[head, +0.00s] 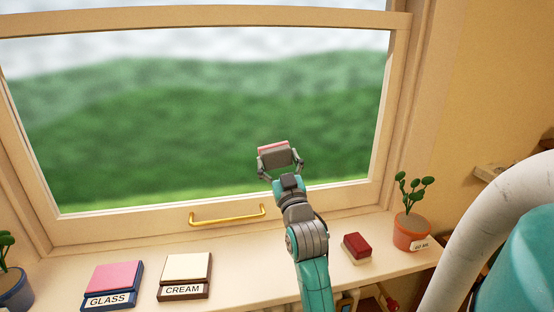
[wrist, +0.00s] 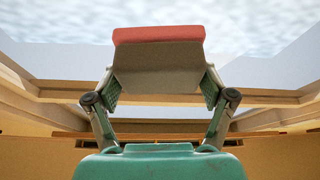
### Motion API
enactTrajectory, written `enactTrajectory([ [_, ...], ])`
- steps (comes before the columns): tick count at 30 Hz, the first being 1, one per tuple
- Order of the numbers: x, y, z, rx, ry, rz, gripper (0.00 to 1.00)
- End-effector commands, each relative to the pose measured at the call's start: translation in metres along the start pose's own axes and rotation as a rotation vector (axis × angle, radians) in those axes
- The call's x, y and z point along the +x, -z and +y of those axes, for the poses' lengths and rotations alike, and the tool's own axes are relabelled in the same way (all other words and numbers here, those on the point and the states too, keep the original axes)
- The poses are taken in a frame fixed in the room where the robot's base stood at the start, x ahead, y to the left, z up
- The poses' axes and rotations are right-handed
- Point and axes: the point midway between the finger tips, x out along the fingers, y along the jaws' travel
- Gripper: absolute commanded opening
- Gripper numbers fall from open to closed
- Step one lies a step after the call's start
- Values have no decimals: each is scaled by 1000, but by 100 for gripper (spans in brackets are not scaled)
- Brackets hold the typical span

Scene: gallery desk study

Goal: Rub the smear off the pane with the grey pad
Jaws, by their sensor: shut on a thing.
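My gripper (head: 280,166) is shut on a grey pad (head: 276,157) with a pink-red layer along its far side. The fingers hold the pad from its left and right sides.
A brass handle (head: 228,215) is on the lower frame. On the sill are a pink block on a GLASS stand (head: 108,301), a pale block on a CREAM stand (head: 183,291), a dark red block (head: 357,246) and potted plants at right (head: 411,233) and left (head: 14,290).

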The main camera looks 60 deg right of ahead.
Motion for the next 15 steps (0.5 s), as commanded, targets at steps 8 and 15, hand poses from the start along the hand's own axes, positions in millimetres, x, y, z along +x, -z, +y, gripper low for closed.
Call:
enactTrajectory([
  [8, -3, 1, 0, 0, 0, 0, 54],
  [15, -20, 8, 0, 0, 0, 1, 54],
])
